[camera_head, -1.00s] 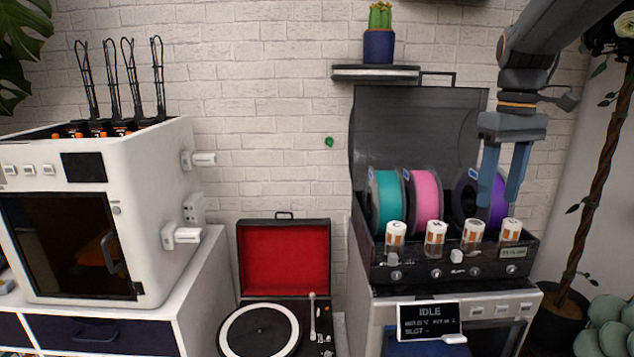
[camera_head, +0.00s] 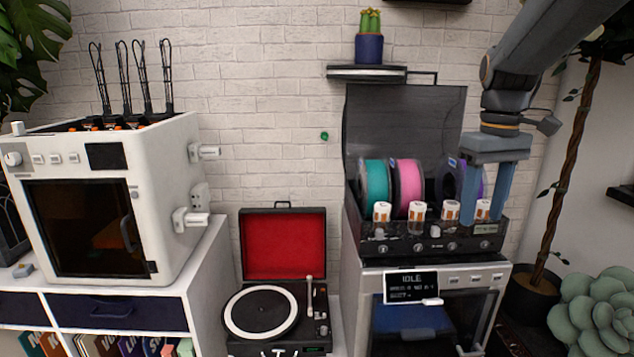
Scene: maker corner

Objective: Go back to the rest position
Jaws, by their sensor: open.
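My gripper (camera_head: 487,218) hangs from the arm at the right of the view, with its two blue-grey fingers pointing down and apart. It is open, and nothing shows between the fingers except the scene behind. It appears in front of the filament box (camera_head: 408,240), over its right end. The fingers cover part of the purple spool (camera_head: 446,180) and lie beside the rightmost white-capped canister (camera_head: 483,208). I cannot tell whether the fingers touch anything.
Teal (camera_head: 375,187) and pink (camera_head: 408,185) spools stand in the box, on a printer with an IDLE screen (camera_head: 411,285). A shelf with a cactus (camera_head: 368,40) is above. A record player (camera_head: 262,312) and white printer (camera_head: 150,200) stand left. A plant (camera_head: 595,310) is right.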

